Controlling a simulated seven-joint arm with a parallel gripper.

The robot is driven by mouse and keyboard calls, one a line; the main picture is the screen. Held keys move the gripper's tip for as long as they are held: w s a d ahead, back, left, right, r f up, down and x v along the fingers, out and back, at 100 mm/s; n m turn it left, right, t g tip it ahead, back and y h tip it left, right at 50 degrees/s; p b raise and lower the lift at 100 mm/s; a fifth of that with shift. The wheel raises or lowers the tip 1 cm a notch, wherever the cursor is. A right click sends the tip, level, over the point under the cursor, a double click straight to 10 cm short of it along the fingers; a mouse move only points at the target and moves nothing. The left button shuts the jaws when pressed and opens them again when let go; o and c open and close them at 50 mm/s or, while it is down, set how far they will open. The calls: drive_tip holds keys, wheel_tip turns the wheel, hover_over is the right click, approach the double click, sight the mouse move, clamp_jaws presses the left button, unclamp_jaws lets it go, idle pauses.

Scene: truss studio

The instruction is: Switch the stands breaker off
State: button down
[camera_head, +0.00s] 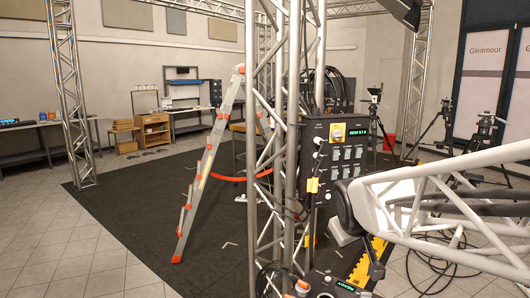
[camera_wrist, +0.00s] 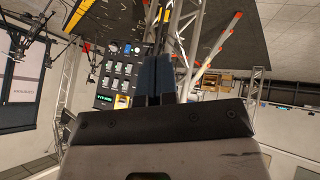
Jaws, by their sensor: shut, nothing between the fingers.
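The black breaker panel (camera_head: 326,186) hangs on the truss right of the middle in the head view. It carries two rows of pale breaker switches (camera_head: 347,154), a yellow-backed knob (camera_head: 338,132) and a green-lit display (camera_head: 386,136). The labels are too small to read, so I cannot tell which breaker is the stands one or how it is set. The panel (camera_wrist: 104,91) also shows, upside down, in the wrist view, with its switches (camera_wrist: 118,70). My gripper (camera_wrist: 156,60) is shut and empty, its dark fingers together beside the panel in that picture, apparently clear of it.
Truss uprights (camera_head: 262,150) and an orange-footed ladder (camera_head: 208,160) stand left of the panel. A white lattice boom (camera_head: 450,205) crosses the lower right. Cables hang around the panel. Tripods (camera_head: 440,130) stand behind at right. The dark floor at left is open.

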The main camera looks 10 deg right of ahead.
sight(349, 152)
drive_tip(key=w+d+r+n+t, duration=0.25)
drive_tip(key=w+d, duration=0.25)
drive_tip(key=w, duration=0.4)
drive_tip(key=w+d+r+n+t, duration=0.1)
drive_tip(key=w+d+n+t, duration=0.15)
drive_tip(key=w+d, duration=0.45)
drive_tip(key=w+d+r+n+t, duration=0.2)
drive_tip(key=w+d+n, duration=0.1)
drive_tip(key=w, duration=0.9)
drive_tip(key=w+d+f+n+t+y, duration=0.4)
drive_tip(key=w+d+n+y, duration=0.1)
drive_tip(key=w+d+n, duration=0.4)
drive_tip(key=shift+w+d+t, duration=0.4)
drive_tip(key=shift+w+d, duration=0.85)
drive_tip(key=shift+d, duration=0.4)
drive_tip(key=shift+w, duration=0.15)
drive_tip(key=shift+w+a+r, duration=0.25)
drive_tip(key=shift+w+a, duration=0.15)
drive_tip(key=shift+w, duration=1.85)
drive_tip(key=shift+w+a+r, duration=0.3)
drive_tip(key=shift+w+a, duration=0.1)
drive_tip(key=shift+w, duration=1.8)
drive_tip(key=shift+w+a+r, duration=0.25)
drive_tip(key=shift+w+a, duration=0.15)
drive_tip(key=shift+w, duration=1.85)
